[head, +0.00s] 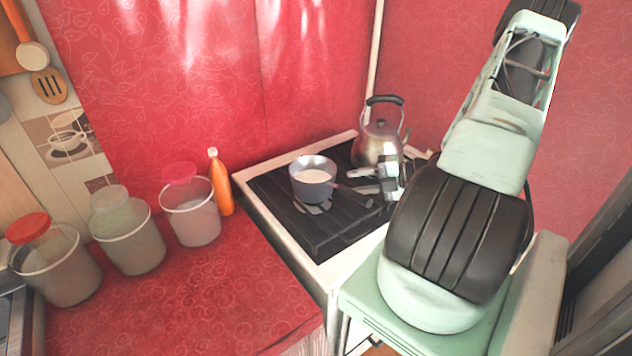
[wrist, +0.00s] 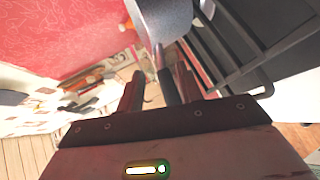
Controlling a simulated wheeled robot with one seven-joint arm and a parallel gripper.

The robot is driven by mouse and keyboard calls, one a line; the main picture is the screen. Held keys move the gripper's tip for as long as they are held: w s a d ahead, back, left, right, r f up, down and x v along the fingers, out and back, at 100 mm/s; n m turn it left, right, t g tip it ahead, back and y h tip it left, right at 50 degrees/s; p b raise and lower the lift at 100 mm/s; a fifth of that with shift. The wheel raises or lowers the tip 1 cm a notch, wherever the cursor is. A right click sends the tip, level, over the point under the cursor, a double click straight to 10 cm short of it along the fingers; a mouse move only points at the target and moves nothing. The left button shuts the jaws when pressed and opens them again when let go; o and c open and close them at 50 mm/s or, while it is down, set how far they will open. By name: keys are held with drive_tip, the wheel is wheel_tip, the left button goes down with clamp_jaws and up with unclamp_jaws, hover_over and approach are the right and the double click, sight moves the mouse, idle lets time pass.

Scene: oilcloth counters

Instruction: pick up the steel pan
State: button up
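The steel pan (head: 314,185) sits upright on the stove, with a pale inside and a dark handle pointing right toward my gripper (head: 372,181). In the wrist view the pan (wrist: 166,22) is at the top, partly cut off by the frame. Its dark handle runs down between the two fingers of my gripper (wrist: 160,72). The fingers are apart, one on each side of the handle, with a visible gap on the left; the handle lies closer to the right finger. Whether the right finger touches it I cannot tell.
A steel kettle (head: 377,146) stands behind my gripper on the stove (head: 265,192). An orange bottle (head: 220,182) and several lidded canisters, one with a pink lid (head: 181,173), line the red counter (head: 200,300) at left. The counter's front is clear.

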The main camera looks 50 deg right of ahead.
drive_tip(key=shift+p+x, duration=1.15)
drive_tip(key=shift+x, duration=1.55)
drive_tip(key=shift+d+f, duration=0.1)
drive_tip(key=shift+d, duration=0.05)
clamp_jaws()
drive_tip(key=shift+w, duration=0.1)
